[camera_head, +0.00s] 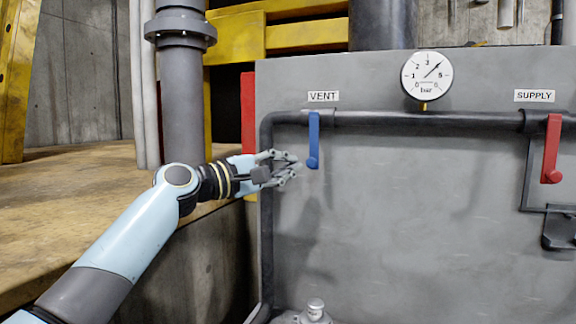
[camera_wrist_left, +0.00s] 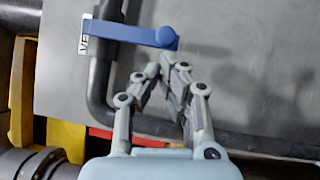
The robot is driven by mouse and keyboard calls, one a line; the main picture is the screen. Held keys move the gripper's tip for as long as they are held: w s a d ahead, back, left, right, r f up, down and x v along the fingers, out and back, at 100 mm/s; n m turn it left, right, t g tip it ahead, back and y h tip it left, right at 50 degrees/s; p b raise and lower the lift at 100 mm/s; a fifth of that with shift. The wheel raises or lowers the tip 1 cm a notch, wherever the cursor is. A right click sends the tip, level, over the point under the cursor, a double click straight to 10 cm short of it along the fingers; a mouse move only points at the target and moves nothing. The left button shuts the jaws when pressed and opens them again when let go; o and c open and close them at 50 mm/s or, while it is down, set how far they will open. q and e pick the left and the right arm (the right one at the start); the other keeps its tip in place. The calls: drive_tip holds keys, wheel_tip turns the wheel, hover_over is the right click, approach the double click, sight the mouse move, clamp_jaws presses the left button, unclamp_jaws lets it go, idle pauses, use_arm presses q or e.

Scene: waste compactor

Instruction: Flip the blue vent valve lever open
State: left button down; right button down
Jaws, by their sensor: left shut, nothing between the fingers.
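The blue vent valve lever (camera_head: 314,142) hangs straight down from the dark pipe under the VENT label (camera_head: 323,96). In the left wrist view the blue lever (camera_wrist_left: 130,33) lies across the top, with its knob end at the right. My left gripper (camera_head: 294,166) is shut and empty, just left of the lever's lower end in the head view. In the left wrist view my left gripper's fingertips (camera_wrist_left: 172,60) are close below the knob end, with a small gap showing. My right gripper is not in view.
A red lever (camera_head: 552,150) hangs under the SUPPLY label (camera_head: 534,96) at the right. A round pressure gauge (camera_head: 427,76) stands above the pipe (camera_head: 400,120). The grey panel (camera_head: 410,220) between the levers is clear. A wooden surface (camera_head: 70,210) lies at the left.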

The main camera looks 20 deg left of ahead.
use_arm(q)
drive_tip(key=shift+d+f+n+b, duration=0.15)
drive_tip(key=shift+d+n+b, duration=0.25)
drive_tip(key=shift+d+n, duration=0.15)
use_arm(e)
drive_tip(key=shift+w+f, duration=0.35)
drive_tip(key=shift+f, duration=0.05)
use_arm(q)
drive_tip(key=shift+s, duration=0.1)
